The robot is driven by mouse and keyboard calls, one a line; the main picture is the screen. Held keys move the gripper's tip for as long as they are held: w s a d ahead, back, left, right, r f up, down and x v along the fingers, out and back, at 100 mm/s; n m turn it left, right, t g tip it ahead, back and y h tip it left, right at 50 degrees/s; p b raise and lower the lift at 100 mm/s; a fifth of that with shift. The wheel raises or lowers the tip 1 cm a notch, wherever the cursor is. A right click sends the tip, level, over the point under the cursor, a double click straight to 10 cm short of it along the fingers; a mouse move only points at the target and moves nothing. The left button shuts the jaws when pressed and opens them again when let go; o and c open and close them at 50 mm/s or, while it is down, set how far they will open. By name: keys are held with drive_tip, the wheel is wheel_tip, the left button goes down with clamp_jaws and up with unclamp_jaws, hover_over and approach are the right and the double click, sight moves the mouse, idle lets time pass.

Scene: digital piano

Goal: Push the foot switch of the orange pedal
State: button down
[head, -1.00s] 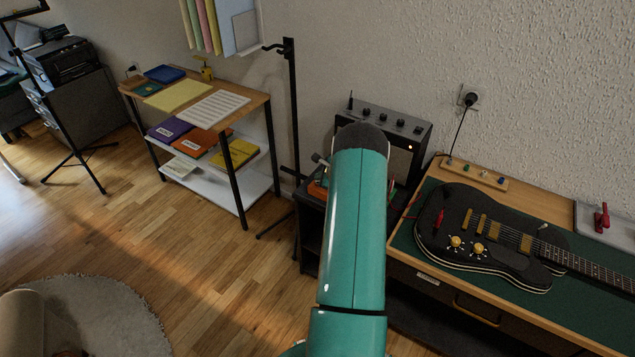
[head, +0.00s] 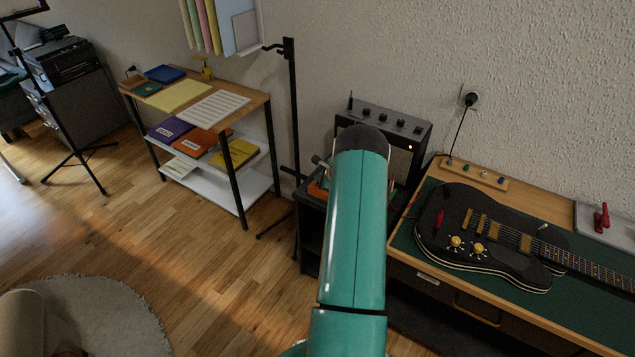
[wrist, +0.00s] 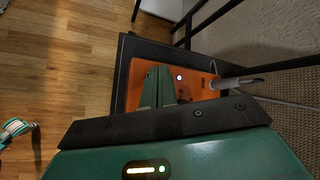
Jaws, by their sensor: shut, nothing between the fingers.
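The orange pedal (wrist: 201,84) lies on a dark surface in the wrist view, with a small bright white spot on its top. A grey plug (wrist: 238,81) sticks out of its right side. My gripper (wrist: 157,72) is shut and empty, its green fingers over the pedal's left part. I cannot tell whether the fingertips touch it. The foot switch is not clearly seen; the fingers and the black gripper body hide part of the pedal. In the head view only a small edge of the orange pedal (head: 317,189) shows left of my teal arm.
A black amplifier (head: 385,121) stands behind the pedal against the wall. A black stand (head: 293,110) rises left of it. A black guitar (head: 480,240) lies on the green-topped desk at right. A shelf (head: 243,190) with folders stands at left.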

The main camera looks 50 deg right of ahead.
idle(0.3)
drive_tip(key=shift+r, duration=0.8)
drive_tip(key=shift+r, duration=0.1)
drive_tip(key=shift+r, duration=2.45)
